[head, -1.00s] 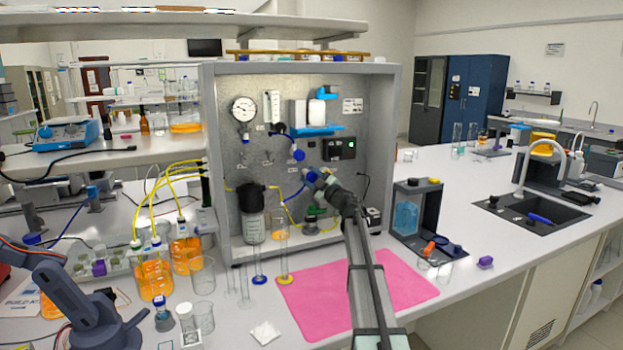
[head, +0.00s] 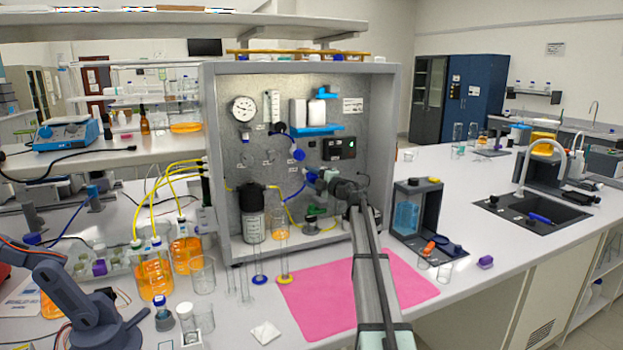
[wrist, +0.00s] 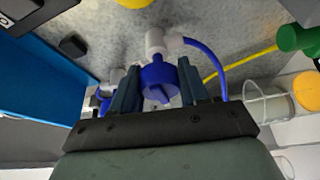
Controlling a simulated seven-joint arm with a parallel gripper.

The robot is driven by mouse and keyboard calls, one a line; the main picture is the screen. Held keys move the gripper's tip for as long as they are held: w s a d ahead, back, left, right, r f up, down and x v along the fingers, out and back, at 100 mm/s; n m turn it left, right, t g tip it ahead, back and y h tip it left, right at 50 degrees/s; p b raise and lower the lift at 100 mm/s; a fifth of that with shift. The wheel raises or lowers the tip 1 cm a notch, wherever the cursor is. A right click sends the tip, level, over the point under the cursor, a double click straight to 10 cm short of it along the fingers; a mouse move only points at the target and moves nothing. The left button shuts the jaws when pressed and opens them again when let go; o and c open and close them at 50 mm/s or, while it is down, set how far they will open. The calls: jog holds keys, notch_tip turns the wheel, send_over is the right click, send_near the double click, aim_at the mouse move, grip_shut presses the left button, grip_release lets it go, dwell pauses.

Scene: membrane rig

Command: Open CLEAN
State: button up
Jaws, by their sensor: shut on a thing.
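A blue valve knob (wrist: 160,82) with a white fitting and a curved blue tube sits between my fingers in the wrist view. My gripper (wrist: 157,88) is shut on it, one finger on each side. In the head view my gripper (head: 318,181) is at the grey panel (head: 340,97) of the rig, right of the middle and below the small display box. It largely hides the knob there. No label reading CLEAN is legible at this size.
Another blue knob (head: 298,155) is just above my gripper. A dark-capped filter housing (head: 253,213) stands left of it. A green knob (wrist: 298,38) and a yellow tube (wrist: 242,62) are close on the right in the wrist view. A pink mat (head: 310,309) lies below.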

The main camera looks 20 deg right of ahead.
jog(key=shift+a, duration=0.1)
jog(key=o, duration=1)
jog(key=v, duration=1.4)
jog(key=shift+w, duration=0.1)
